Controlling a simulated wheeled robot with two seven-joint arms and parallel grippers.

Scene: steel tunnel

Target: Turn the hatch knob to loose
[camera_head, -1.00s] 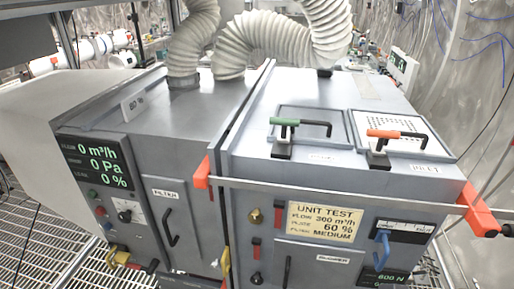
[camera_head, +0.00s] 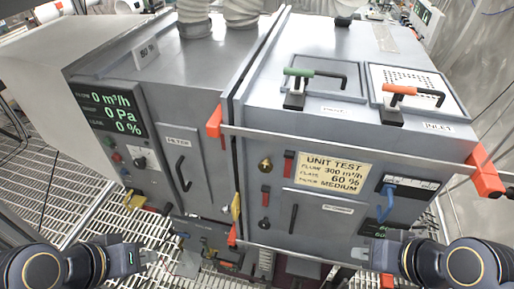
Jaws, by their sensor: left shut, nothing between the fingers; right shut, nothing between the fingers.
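A grey steel unit (camera_head: 330,120) fills the middle of the view. Its front has a brass knob (camera_head: 265,165) and a small black knob (camera_head: 264,225) below it, left of a lower hatch panel with a dark handle (camera_head: 293,218). Another dark knob (camera_head: 139,162) sits on the left control panel. I cannot tell which is the hatch knob; no "loose" marking is readable. My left gripper (camera_head: 150,257) is at the lower left, shut and empty, in front of the unit. My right gripper (camera_head: 364,252) is at the lower right, shut and empty, below the blue handle (camera_head: 386,203). Neither visibly touches a knob.
A filter door (camera_head: 172,160) with a black handle is on the left cabinet. A steel bar (camera_head: 340,150) with orange ends crosses the front. Green (camera_head: 298,72) and orange (camera_head: 400,90) lever handles stand on top. Grating floor (camera_head: 60,170) lies left.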

